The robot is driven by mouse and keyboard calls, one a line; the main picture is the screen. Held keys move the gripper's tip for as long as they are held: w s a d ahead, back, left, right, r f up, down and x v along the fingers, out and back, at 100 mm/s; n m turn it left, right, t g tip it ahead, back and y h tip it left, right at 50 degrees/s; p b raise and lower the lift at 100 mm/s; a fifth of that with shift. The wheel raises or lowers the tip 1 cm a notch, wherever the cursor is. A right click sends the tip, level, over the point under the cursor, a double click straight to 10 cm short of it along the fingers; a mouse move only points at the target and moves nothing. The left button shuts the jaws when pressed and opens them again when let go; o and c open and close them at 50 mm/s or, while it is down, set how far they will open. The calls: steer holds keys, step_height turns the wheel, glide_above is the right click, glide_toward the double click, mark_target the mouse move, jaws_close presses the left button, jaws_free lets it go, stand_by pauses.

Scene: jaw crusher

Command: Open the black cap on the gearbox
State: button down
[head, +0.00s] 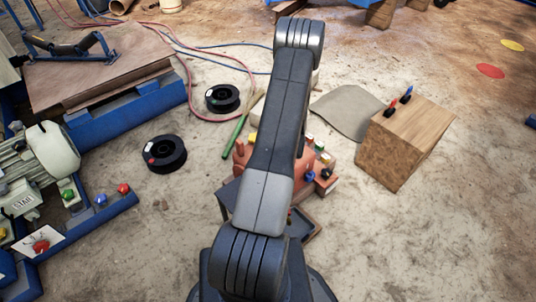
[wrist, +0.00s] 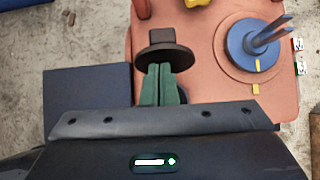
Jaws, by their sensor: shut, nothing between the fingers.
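The gearbox is an orange-red housing (wrist: 205,75) that fills much of the wrist view; in the head view its housing (head: 240,153) is largely hidden behind my arm. A dark cap (wrist: 165,37), a round disc with a blocky raised grip, is at the upper middle of the wrist view. My gripper (wrist: 163,68) has its green fingers together and empty, with the tips at the near edge of the cap. I cannot tell whether they touch it. My gripper is hidden in the head view.
A blue knob (wrist: 252,45) with an upright lever and yellow marks is right of the cap. A yellow part (wrist: 198,2) is at the top edge. A dark flat panel (wrist: 88,100) lies left of the housing. A wooden box (head: 403,142) stands at right; black spools (head: 165,154) lie left.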

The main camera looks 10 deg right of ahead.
steer(key=shift+w+a, duration=0.2)
steer(key=shift+w, duration=0.1)
steer(key=shift+r, duration=0.15)
stand_by(0.5)
